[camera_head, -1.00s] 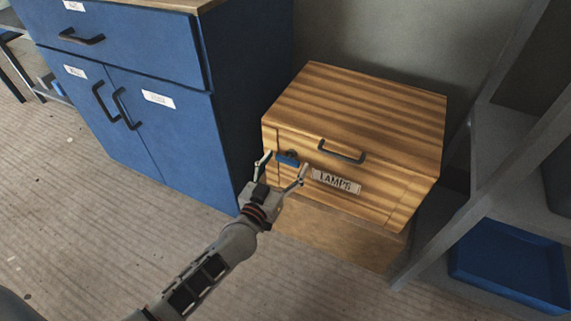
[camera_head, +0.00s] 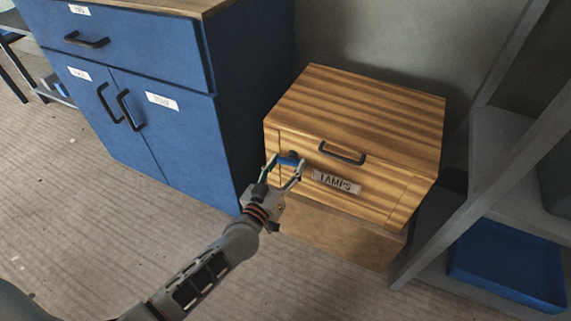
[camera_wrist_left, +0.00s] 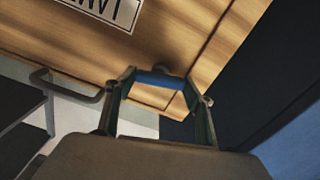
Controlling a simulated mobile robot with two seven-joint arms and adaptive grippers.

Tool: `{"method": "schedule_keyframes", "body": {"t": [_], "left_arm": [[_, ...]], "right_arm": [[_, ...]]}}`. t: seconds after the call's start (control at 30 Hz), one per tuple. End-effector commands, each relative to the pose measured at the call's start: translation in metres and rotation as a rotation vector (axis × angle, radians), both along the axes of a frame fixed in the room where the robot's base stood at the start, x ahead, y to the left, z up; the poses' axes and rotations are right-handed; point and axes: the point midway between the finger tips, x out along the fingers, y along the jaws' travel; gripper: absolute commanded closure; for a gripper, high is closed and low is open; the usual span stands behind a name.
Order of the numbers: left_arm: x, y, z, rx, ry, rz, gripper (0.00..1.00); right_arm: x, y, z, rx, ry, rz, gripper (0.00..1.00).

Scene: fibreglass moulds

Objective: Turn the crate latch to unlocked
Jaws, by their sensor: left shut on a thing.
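The wooden crate (camera_head: 365,112) has a striped lid, a dark handle (camera_head: 342,154) and a "LAMPS" label (camera_head: 337,183) on its front. The blue latch (camera_head: 289,160) is on the upper left of the crate's front, with a dark pivot knob behind it. My left gripper (camera_head: 287,163) is shut on the latch, one finger at each end. In the left wrist view the blue latch (camera_wrist_left: 160,80) lies crosswise between the two fingers. The fingers hide its ends. My right gripper is not in view.
A blue cabinet (camera_head: 150,110) with dark handles stands close on the left of the crate. A grey shelf rack (camera_head: 440,225) with a blue tray (camera_head: 508,265) stands on the right. Bare floor (camera_head: 330,295) lies in front.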

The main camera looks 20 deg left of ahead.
Motion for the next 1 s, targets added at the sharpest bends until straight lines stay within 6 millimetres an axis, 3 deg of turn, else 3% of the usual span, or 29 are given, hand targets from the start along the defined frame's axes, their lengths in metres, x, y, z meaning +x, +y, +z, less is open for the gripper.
{"method": "schedule_keyframes", "body": {"t": [0.6, 1.0], "left_arm": [[0.000, 0.000, 0.000, -0.580, 0.021, -0.002, 0.69], [-0.001, 0.001, -0.003, -0.956, 0.036, 0.000, 0.69]], "right_arm": [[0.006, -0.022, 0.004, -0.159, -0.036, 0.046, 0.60], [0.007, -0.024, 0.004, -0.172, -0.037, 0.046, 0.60]]}}
